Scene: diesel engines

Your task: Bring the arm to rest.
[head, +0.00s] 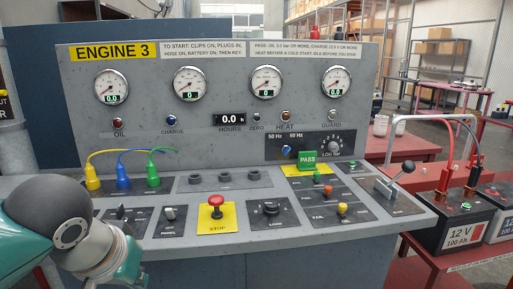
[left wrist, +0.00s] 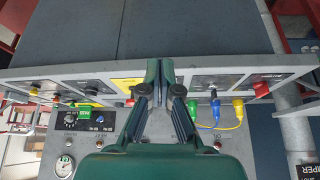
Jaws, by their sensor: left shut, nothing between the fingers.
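My left gripper (left wrist: 158,68) is shut and empty in the left wrist view, its two fingers together over the edge of the engine console. In the head view my left arm comes in at the lower left, in front of the console's left corner; its fingers cannot be made out there. The console (head: 230,130) is grey and labelled ENGINE 3, with several round gauges reading zero. My right arm and gripper are in neither view.
Yellow, blue and green plugs (head: 123,176) with cables stand on the console's left. A red stop button (head: 215,203), a green PASS tag (head: 307,160) and a lever (head: 400,172) are further right. A 12 V battery (head: 455,222) with clips sits on a red stand at right.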

